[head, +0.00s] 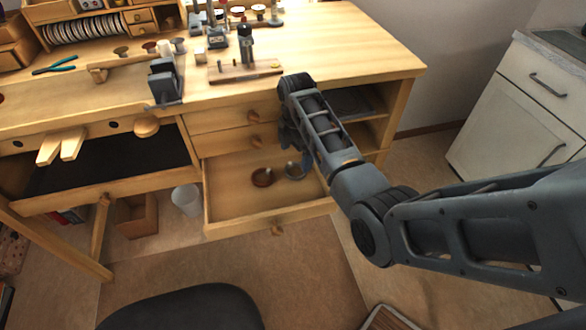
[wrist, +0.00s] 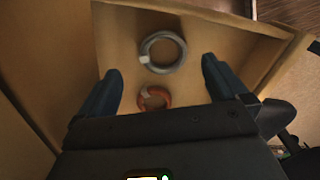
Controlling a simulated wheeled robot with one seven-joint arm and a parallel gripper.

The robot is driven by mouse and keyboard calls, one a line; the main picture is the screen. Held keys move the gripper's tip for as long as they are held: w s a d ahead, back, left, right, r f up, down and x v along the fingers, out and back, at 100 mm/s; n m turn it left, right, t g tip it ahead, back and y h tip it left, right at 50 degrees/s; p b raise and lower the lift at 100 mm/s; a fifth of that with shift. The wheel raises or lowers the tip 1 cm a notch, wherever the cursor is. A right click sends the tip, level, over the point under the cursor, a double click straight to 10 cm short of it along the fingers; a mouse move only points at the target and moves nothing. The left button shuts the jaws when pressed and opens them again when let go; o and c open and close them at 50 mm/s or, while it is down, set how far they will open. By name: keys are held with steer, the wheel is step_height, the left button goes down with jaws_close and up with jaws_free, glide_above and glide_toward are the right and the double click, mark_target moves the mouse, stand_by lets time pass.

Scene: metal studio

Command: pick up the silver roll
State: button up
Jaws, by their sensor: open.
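The silver roll (wrist: 164,52) is a grey ring of coiled wire with a small white tag, lying in an open wooden drawer. In the head view the silver roll (head: 304,173) is partly hidden by my arm. My gripper (wrist: 160,69) is open above the drawer, with nothing held. In the wrist view its blue-grey fingers are apart, and the roll shows between and just beyond their tips. In the head view my gripper (head: 288,138) is mostly hidden behind the arm.
A copper-red roll (wrist: 154,97) lies in the drawer beside the silver one. A dark seat (head: 185,310) stands in front. A white bin (head: 187,200) is left.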

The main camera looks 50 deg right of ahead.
mark_target(296, 172)
steer(key=f, duration=0.5)
steer(key=shift+s+a, duration=0.2)
steer(key=shift+a, duration=0.05)
steer(key=c, duration=1.1)
steer(key=shift+r, duration=0.1)
